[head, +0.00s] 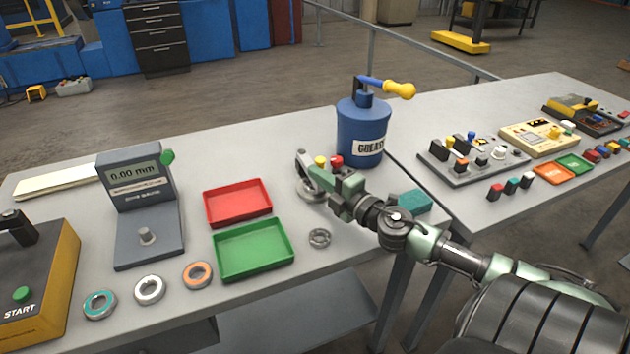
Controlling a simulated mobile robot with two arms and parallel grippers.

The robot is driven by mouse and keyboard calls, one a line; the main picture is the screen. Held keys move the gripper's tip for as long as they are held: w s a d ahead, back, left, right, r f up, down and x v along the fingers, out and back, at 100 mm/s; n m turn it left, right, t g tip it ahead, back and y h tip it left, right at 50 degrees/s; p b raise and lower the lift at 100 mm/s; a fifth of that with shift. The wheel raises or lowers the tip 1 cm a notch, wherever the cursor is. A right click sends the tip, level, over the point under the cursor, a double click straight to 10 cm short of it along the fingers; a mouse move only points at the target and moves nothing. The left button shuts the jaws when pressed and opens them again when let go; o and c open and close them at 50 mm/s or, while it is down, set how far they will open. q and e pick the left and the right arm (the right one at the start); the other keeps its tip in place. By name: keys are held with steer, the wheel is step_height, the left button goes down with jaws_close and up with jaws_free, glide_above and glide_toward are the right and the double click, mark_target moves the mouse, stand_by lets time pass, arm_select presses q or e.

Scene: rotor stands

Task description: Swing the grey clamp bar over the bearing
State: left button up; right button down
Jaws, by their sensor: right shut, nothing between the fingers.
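My right gripper (330,181) reaches in from the right, shut and empty, over a small grey fixture (309,192) near the middle of the table. A grey bar-like piece (301,161) stands up at the fixture's left side, just beyond the fingers. It looks like the clamp bar, but the gripper covers much of it. I cannot tell whether the fingers touch it. A bearing in the fixture cannot be made out clearly. A loose plain steel bearing (319,238) lies on the table in front of the fixture. My left gripper is not in view.
A blue grease pot (362,133) stands behind my gripper. Red (238,185) and green (289,258) trays lie to the left, with a gauge (167,237) beyond. Teal, white and orange rings (198,275) lie near the front edge. A control panel (437,173) is at right.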

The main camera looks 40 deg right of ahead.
steer(key=shift+s+d, duration=0.15)
steer(key=shift+d, duration=0.35)
steer(key=shift+d, duration=0.1)
stand_by(0.3)
